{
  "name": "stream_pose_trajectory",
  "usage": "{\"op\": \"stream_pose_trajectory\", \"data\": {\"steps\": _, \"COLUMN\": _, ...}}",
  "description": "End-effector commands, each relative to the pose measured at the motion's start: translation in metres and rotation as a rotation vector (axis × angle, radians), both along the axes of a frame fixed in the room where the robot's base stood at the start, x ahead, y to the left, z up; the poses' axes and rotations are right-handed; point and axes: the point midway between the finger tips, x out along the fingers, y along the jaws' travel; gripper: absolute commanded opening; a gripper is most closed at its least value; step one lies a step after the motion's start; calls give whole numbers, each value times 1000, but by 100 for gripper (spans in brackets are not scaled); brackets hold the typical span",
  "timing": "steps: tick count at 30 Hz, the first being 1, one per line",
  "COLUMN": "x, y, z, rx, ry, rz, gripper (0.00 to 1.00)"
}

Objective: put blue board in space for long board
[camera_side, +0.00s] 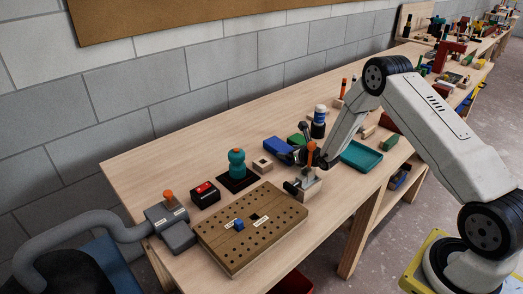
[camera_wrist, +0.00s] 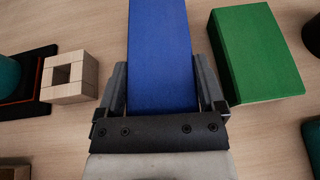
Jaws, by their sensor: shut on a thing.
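My gripper (camera_side: 300,153) is shut on the blue board (camera_side: 278,148), with the arm reaching in from the right. In the wrist view the blue board (camera_wrist: 160,55) lies between the two fingers (camera_wrist: 160,95) and runs away past the top edge. I cannot tell whether the board touches the table. A wooden board full of holes (camera_side: 210,237) lies at the front, with small labels too small to read and a small blue block (camera_side: 238,224) on it. I cannot tell which place is the space for the long board.
A green block (camera_wrist: 255,55) lies just right of the blue board. A pale wooden block with a square hole (camera_wrist: 70,78) is to its left, near a teal object on a black base (camera_side: 237,181).

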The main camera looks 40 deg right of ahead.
Motion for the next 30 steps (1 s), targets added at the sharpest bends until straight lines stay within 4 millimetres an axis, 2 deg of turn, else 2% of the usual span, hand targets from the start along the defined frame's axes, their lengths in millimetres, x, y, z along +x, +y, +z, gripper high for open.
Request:
{"op": "stream_pose_trajectory", "data": {"steps": 6, "x": 0, "y": 0, "z": -4, "rx": 0, "ry": -1, "rz": 0, "gripper": 22}}
{"op": "stream_pose_trajectory", "data": {"steps": 7, "x": 0, "y": 0, "z": -4, "rx": 0, "ry": 1, "rz": 0, "gripper": 91}}
{"op": "stream_pose_trajectory", "data": {"steps": 8, "x": 0, "y": 0, "z": -4, "rx": 0, "ry": 0, "rz": 0, "gripper": 100}}
{"op": "stream_pose_trajectory", "data": {"steps": 20, "x": -2, "y": 0, "z": -3, "rx": 0, "ry": 0, "rz": 0, "gripper": 100}}
{"op": "stream_pose_trajectory", "data": {"steps": 30, "x": -22, "y": 1, "z": 6, "rx": -1, "ry": -2, "rz": -2, "gripper": 100}}
